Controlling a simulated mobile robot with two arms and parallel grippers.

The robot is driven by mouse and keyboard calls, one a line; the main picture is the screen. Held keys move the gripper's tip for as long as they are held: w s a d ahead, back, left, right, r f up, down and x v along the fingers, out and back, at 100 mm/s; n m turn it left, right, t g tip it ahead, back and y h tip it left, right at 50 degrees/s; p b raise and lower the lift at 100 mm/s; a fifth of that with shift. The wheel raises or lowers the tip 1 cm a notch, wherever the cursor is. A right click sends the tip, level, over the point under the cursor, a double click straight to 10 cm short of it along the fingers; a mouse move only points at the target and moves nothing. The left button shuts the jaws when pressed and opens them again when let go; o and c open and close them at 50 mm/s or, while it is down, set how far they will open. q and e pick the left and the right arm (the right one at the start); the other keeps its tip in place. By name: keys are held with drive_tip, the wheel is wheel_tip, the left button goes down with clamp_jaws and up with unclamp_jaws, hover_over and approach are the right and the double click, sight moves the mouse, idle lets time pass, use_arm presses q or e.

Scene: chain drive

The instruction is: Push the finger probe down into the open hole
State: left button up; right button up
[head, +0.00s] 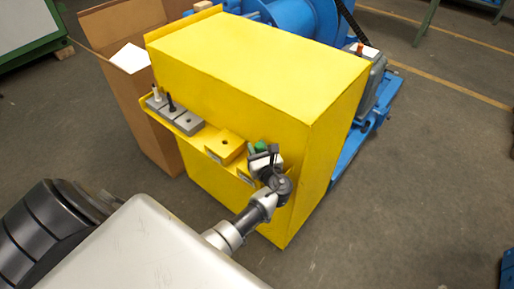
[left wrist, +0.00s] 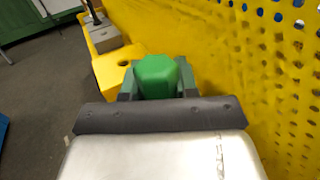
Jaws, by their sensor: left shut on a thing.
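My left gripper (head: 264,158) is at the right end of the yellow shelf, close to the yellow housing's front. It is shut on a green six-sided piece, which looks like the finger probe (left wrist: 156,76). The probe's lower part is hidden, so I cannot tell whether it is in a hole. A yellow block (head: 226,146) with a dark open hole in its top sits on the shelf, left of the gripper. The block also shows in the left wrist view (left wrist: 108,70), beyond the probe and to its left. My right gripper is not in view.
Grey blocks (head: 186,123) with a white and a black upright pin stand at the shelf's left end. The yellow housing (head: 260,65) rises behind the shelf; its perforated face (left wrist: 260,70) is close on the right. An open cardboard box (head: 115,75) stands left.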

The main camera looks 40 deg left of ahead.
use_arm(q)
drive_tip(key=shift+f, duration=0.35)
drive_tip(key=o, duration=1.1)
drive_tip(key=shift+c, duration=0.2)
drive_tip(key=shift+s+d+f, duration=0.1)
drive_tip(key=b+v, duration=0.1)
drive_tip(key=v, duration=0.9)
drive_tip(key=shift+s+d, duration=0.25)
